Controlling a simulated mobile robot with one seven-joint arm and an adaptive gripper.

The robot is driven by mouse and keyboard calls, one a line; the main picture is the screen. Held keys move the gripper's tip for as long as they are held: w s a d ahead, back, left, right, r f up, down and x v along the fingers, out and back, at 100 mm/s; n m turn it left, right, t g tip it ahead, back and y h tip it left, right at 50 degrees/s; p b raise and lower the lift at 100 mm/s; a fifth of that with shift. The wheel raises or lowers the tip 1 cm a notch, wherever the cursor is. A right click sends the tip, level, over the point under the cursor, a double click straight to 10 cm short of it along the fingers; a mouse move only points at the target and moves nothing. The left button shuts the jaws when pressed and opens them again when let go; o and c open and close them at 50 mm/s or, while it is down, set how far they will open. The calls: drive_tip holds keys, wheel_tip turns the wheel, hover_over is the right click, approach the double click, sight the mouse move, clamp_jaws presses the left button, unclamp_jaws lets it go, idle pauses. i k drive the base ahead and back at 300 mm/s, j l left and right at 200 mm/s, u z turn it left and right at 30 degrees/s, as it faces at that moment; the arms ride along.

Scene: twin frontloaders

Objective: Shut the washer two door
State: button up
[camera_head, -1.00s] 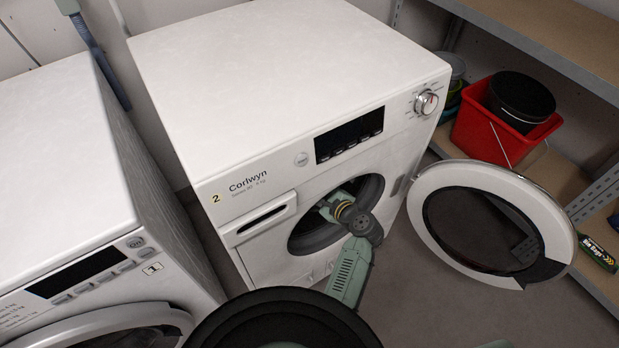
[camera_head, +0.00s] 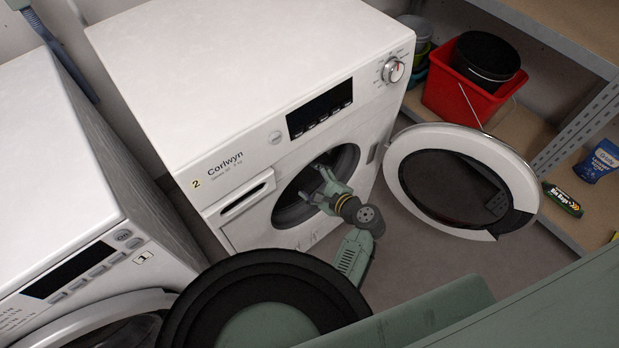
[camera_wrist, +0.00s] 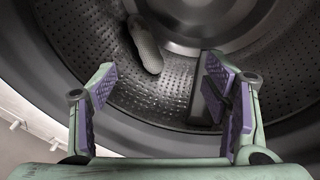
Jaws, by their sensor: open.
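A pale, long item (camera_wrist: 146,46) lies inside the drum.
Washer one (camera_head: 50,160) stands at the left, its door at the bottom edge. Grey floor (camera_head: 420,240) lies free below the open door.

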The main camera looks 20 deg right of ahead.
sight(460, 179)
drive_tip(key=k+l, duration=0.25)
drive_tip(key=k, duration=0.2)
drive_tip(key=k+l, duration=0.25)
drive_tip(key=k, duration=0.25)
drive_tip(key=k+l, duration=0.25)
drive_tip(key=k, duration=0.2)
